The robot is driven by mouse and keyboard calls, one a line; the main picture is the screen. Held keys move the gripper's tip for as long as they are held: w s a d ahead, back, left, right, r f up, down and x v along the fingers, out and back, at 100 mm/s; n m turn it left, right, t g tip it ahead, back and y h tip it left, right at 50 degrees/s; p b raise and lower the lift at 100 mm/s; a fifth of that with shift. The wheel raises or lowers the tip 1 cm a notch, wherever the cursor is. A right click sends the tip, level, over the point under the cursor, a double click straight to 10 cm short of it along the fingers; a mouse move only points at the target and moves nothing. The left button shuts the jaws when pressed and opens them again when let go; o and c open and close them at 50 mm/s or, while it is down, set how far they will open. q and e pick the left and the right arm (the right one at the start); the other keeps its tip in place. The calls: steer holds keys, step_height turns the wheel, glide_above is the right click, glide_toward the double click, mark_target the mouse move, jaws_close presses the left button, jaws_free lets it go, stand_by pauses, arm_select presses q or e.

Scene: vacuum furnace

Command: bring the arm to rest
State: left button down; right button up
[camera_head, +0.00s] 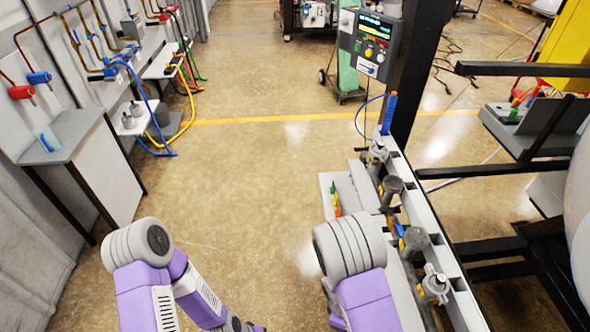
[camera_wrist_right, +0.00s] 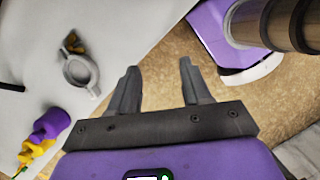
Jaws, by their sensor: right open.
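My right gripper (camera_wrist_right: 158,66) shows in the right wrist view. Its two dark fingers stand apart with nothing between them, above the tan floor and beside the edge of a white surface (camera_wrist_right: 110,30). In the head view my right arm (camera_head: 365,295) comes up at the lower middle, close beside the rail with fittings; its gripper is hidden there. My left arm (camera_head: 140,290) is bent at the lower left, over open floor. The left gripper is not seen.
In the wrist view, a grey ring-shaped part (camera_wrist_right: 80,72) and a purple-and-yellow object (camera_wrist_right: 46,136) are near my right gripper. In the head view, a rail (camera_head: 440,255) with several fittings, a control panel (camera_head: 368,45) and a left bench (camera_head: 70,133) flank clear floor (camera_head: 240,170).

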steer(key=s+a+f+m+t+y+b, duration=0.1)
steer(key=s+a+f+m+y+b, duration=0.1)
steer(key=f+m, duration=0.4)
steer(key=s+a+f+m+t+y+b, duration=0.1)
steer(key=s+a+f+m+y+b, duration=0.2)
steer(key=m, duration=0.5)
step_height(320, 180, down, 3)
steer(key=y+b, duration=0.1)
steer(key=b, duration=0.1)
steer(key=shift+s+a+m+t+y+b, duration=0.2)
steer(key=shift+a+m+t+y+b, duration=0.1)
steer(key=shift+m+y, duration=0.1)
